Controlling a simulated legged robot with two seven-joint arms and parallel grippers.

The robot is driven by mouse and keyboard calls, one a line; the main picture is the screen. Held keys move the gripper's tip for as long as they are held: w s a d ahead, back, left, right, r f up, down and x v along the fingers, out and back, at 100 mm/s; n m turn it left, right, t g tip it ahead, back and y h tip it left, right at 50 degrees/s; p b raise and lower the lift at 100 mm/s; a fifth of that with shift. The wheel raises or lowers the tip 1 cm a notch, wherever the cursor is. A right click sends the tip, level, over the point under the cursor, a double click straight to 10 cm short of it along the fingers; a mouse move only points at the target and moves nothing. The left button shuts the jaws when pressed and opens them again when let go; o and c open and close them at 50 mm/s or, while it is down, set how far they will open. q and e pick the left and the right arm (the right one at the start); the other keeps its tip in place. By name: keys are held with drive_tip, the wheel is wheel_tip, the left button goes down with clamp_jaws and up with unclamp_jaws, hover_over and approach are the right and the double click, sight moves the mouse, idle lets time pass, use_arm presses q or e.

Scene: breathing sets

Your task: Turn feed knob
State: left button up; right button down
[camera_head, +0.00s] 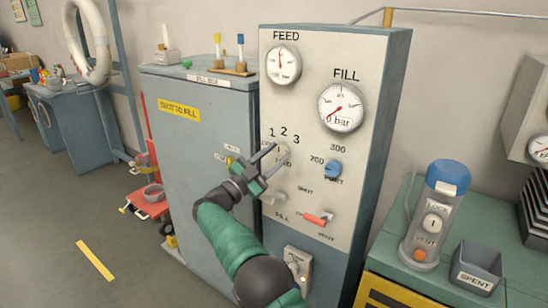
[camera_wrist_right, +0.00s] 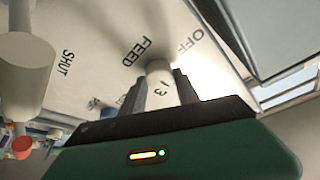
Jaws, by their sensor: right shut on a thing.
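The feed knob is a pale, off-white knob (camera_head: 284,151) on the grey panel, below the numbers 1, 2 and 3. My right gripper (camera_head: 272,158) reaches it from the lower left, and its fingers partly hide the knob and the lettering around it. In the right wrist view the same knob (camera_wrist_right: 158,69) sits between the two grey fingers of the gripper (camera_wrist_right: 162,88), which are shut on it. The words FEED and OFF show on the panel beside it. My left gripper is not in view.
Above are the FEED gauge (camera_head: 283,64) and the FILL gauge (camera_head: 341,107). A blue knob (camera_head: 333,168) and a red-tipped lever (camera_head: 318,218) are close by on the panel. A grey cabinet (camera_head: 205,150) stands left; a green bench (camera_head: 400,235) with a SPENT bin (camera_head: 478,268) stands right.

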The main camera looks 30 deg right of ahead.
drive_tip(key=shift+w+f, duration=0.1)
drive_tip(key=shift+f, duration=0.05)
drive_tip(key=c, duration=1.3)
unclamp_jaws()
drive_tip(key=o, duration=0.4)
drive_tip(key=shift+w+d+f, duration=0.15)
drive_tip(key=shift+w+d, duration=0.05)
drive_tip(key=shift+s, duration=0.15)
drive_tip(key=shift+a, duration=0.25)
drive_tip(key=p+v, duration=0.1)
drive_tip(key=v, duration=1.5)
drive_tip(key=shift+a, duration=0.25)
drive_tip(key=shift+s, duration=0.1)
